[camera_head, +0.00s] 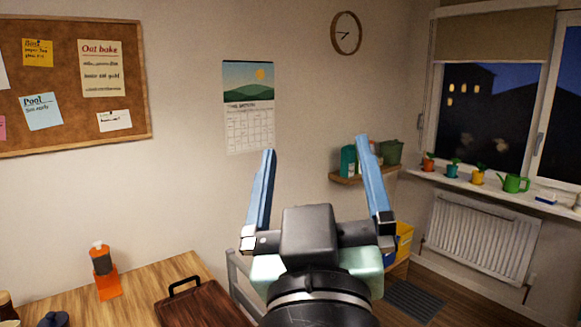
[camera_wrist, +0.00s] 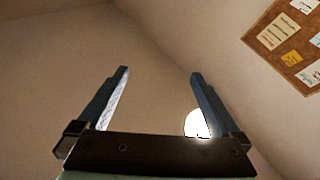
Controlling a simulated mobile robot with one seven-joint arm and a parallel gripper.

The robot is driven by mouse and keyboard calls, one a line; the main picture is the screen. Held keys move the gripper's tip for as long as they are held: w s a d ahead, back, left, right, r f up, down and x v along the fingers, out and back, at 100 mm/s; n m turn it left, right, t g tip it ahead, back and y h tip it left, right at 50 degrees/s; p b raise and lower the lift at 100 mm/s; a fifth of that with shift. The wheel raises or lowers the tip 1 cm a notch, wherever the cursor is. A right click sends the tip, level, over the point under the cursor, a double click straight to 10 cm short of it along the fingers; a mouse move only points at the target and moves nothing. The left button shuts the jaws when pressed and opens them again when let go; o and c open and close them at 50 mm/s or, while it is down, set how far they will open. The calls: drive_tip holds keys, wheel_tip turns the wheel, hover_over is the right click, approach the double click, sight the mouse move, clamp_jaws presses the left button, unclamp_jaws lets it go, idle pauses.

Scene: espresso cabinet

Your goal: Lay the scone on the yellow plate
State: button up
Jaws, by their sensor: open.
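My gripper (camera_head: 316,147) is raised in front of the wall in the head view, with its two blue fingers spread wide and nothing between them. In the wrist view my gripper (camera_wrist: 160,72) is also open and empty, facing the upper walls and ceiling. I see neither the scone nor the yellow plate in either view.
A wooden table (camera_head: 176,268) at the lower left bears a dark brown tray (camera_head: 203,305) with a black handle and an orange bottle (camera_head: 103,270). A radiator (camera_head: 482,240) and a windowsill with small pots are on the right. A wall shelf (camera_head: 365,175) holds containers.

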drive_tip(key=s+a+r+m+t+y, duration=0.1)
drive_tip(key=s+a+r+t, duration=0.1)
drive_tip(key=s+r+t, duration=0.2)
drive_tip(key=s+r, duration=0.3)
drive_tip(key=r, duration=0.3)
drive_tip(key=shift+s+a+m, duration=0.15)
drive_tip(key=shift+s+m, duration=0.25)
